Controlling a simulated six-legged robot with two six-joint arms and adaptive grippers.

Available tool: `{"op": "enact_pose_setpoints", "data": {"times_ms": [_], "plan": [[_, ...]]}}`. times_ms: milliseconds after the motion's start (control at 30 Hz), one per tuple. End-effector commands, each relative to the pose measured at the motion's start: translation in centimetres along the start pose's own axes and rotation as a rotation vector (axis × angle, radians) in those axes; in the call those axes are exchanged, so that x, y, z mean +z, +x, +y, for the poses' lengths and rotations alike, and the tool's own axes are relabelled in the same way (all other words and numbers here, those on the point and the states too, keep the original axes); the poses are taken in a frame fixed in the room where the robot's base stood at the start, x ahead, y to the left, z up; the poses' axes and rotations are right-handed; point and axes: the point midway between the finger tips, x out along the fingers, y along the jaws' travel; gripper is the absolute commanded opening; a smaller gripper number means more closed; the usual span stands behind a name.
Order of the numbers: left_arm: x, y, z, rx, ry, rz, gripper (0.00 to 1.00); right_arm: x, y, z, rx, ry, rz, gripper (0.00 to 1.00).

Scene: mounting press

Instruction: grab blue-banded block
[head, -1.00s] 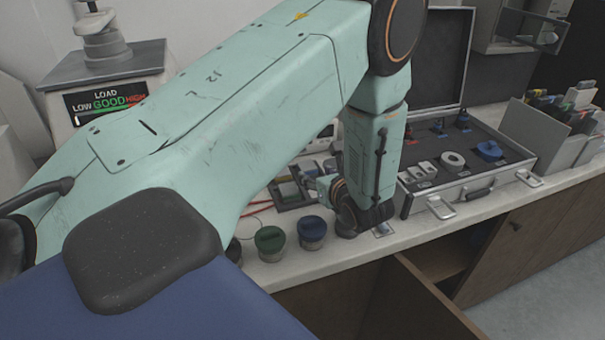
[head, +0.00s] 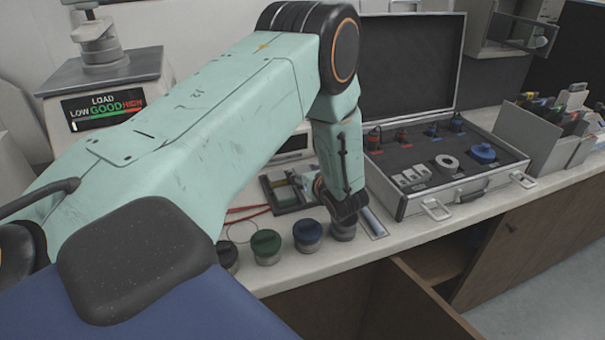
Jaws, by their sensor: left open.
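My left arm reaches across the head view, and my left gripper (head: 308,186) is at its far end, partly hidden by the wrist. It is open at the right side of a dark tray (head: 268,199). Small pale and greenish blocks (head: 287,194) sit in this tray. I cannot make out a blue band on any of them, and the gripper and wrist cover part of the tray. My right gripper is not in view.
Jars with green (head: 266,243) and blue (head: 308,232) lids stand along the counter's front edge. An open case (head: 445,165) lies to the right. A load scale (head: 105,90) is at the back left. A cabinet door (head: 425,300) hangs open below.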

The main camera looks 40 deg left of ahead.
Motion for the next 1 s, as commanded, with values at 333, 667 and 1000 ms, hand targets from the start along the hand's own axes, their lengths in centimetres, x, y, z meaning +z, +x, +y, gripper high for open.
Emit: {"op": "enact_pose_setpoints", "data": {"times_ms": [333,667,1000], "plan": [[-0.01,0.02,0.00,0.000,0.000,0.000,0.27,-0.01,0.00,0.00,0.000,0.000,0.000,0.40],[0.08,0.00,-0.04,0.000,-0.001,-0.002,0.00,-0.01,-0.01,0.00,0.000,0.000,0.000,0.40],[0.32,-0.06,-0.10,-0.001,-0.003,-0.004,0.00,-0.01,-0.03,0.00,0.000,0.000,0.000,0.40]]}}
